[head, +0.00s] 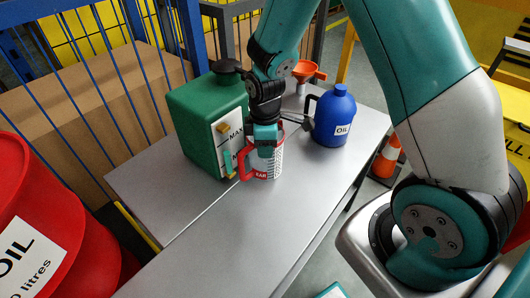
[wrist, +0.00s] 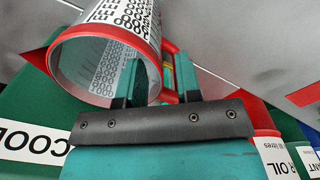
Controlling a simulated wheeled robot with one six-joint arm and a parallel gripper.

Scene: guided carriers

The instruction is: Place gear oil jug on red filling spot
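A clear measuring jug with a red rim, red handle and red band reading "EAR" (head: 267,171) stands upright on the grey table in the head view. In the wrist view the jug (wrist: 105,42) fills the upper left, with its open mouth and printed scale showing. My gripper (head: 265,140) is at the jug's upper part. In the wrist view its two fingers (wrist: 163,88) are close to the rim and handle, with red between them; whether they press on it is unclear. A red patch (wrist: 304,95) shows on grey at the right; I cannot tell if it is the filling spot.
A green canister (head: 195,120) with a MAX gauge stands close to the jug's left. A blue OIL jug (head: 335,118) and an orange funnel (head: 304,72) are behind right. Red oil drums (head: 45,235) are at the left. The table's front (head: 235,240) is clear.

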